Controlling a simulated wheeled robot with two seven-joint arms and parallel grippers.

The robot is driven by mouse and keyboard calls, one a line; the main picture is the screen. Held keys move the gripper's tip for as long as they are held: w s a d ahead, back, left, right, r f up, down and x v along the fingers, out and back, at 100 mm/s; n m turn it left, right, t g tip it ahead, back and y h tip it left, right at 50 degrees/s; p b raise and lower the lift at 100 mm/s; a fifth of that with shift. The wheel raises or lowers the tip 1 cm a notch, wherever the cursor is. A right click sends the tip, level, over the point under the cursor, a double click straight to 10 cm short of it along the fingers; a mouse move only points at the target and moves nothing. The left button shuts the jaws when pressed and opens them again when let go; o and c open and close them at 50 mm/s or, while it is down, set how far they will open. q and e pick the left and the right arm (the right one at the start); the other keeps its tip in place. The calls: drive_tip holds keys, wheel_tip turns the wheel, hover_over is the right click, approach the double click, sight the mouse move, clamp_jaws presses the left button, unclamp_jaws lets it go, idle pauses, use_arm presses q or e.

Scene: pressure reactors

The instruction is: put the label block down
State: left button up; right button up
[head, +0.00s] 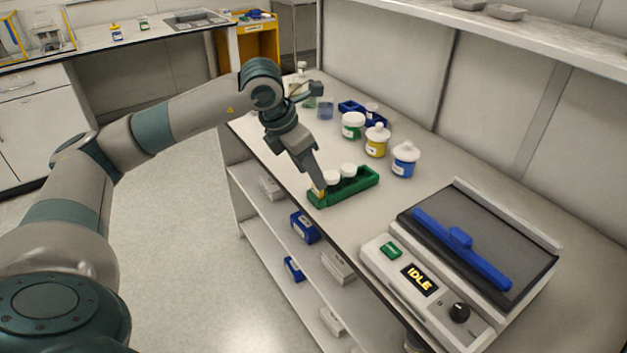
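My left gripper (318,184) points down at the near left end of a green rack (352,190) on the bench. A small yellow-orange patch (319,193) shows right at its fingertips; it is too small to tell whether this is the label block or part of a vial. The gap between the fingers is hidden, so I cannot tell whether they are open or shut. Two white-capped vials (348,170) stand in the rack, one of them close beside the fingers. My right gripper is not in view.
Green, yellow and blue-labelled bottles (404,160) stand behind the rack. A device with an "IDLE" display (419,279), a green block (391,250) and a blue handle (460,238) is at right. Blue trays (352,107) lie farther back. A shelf (520,28) overhangs the bench.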

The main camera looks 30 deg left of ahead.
use_arm(q)
drive_tip(key=v, duration=0.7)
drive_tip(key=shift+s+r, duration=0.15)
drive_tip(key=shift+r, duration=0.2)
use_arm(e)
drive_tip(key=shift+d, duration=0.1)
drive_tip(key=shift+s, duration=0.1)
